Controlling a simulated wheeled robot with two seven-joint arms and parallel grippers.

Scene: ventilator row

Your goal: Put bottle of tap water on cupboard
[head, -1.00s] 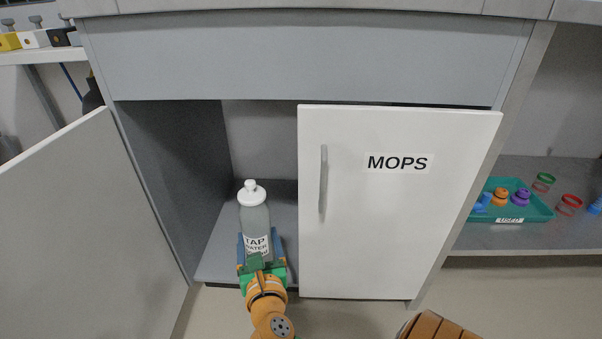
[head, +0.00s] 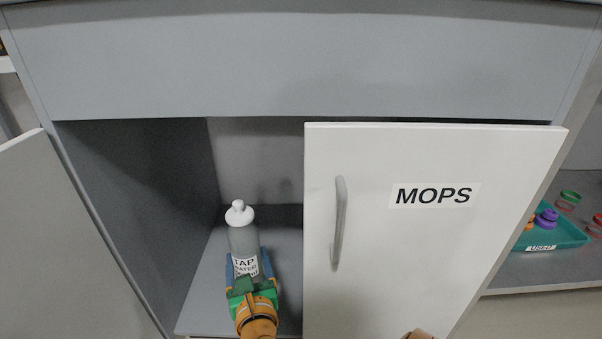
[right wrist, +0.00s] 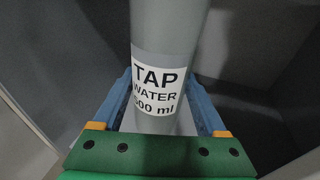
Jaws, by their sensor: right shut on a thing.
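The bottle of tap water (head: 242,238) is grey with a white cap and a label reading "TAP WATER". It is upright in the open left part of the cupboard (head: 285,75), above the cupboard floor (head: 212,300). I cannot tell whether its base touches that floor. My right gripper (head: 248,268) is shut on the bottle, with a blue finger on each side of its lower part. In the right wrist view the bottle (right wrist: 168,40) stands between the fingers, its label facing the camera. My left gripper is not in view.
A closed white door (head: 430,245) marked "MOPS", with a grey handle (head: 339,222), covers the right part. An open door (head: 60,250) stands at the left. A teal tray (head: 560,236) marked "USED" holds small coloured items on a shelf at right. Free floor lies behind the bottle.

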